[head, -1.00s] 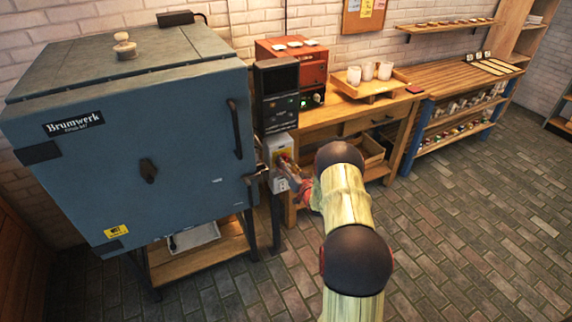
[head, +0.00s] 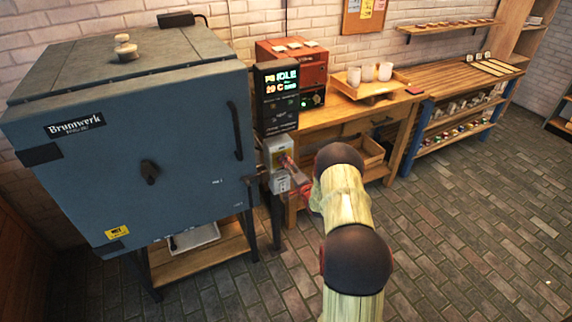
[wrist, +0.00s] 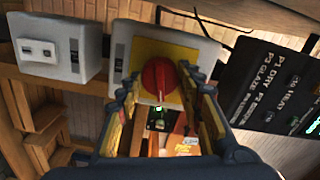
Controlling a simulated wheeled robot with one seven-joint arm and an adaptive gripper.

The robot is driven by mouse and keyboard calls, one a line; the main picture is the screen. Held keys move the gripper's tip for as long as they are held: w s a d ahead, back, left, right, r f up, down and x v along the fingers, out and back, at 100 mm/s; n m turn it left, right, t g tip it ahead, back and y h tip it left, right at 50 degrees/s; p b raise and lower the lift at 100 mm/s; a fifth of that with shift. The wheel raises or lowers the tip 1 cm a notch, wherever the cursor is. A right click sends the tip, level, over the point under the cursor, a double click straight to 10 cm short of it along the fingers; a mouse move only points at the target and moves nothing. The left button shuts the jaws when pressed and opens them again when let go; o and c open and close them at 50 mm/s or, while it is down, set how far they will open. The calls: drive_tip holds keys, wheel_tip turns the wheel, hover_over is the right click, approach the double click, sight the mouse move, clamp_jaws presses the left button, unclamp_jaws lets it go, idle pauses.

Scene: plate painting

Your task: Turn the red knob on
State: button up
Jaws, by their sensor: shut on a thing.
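The red knob (wrist: 158,78) sits on a yellow plate on a grey switch box (wrist: 196,50). In the wrist view it is between the two fingers of my gripper (wrist: 160,90), which is shut on it. A small green light (wrist: 158,108) glows just below the knob. In the head view my gripper (head: 290,163) is at the switch box (head: 275,150) beside the blue kiln (head: 150,140), and it hides the knob. The controller screen (head: 280,80) above the box is lit and reads IDLE and 29 C.
A grey socket box (wrist: 62,47) is beside the switch box in the wrist view. A wooden bench (head: 345,115) with a tray of white cups (head: 368,72) and an orange unit (head: 297,62) stands behind. The brick floor (head: 450,220) to the right is clear.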

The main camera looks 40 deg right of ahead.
drive_tip(key=shift+m, duration=1.6)
drive_tip(key=o, duration=1.2)
drive_tip(key=v, duration=1.2)
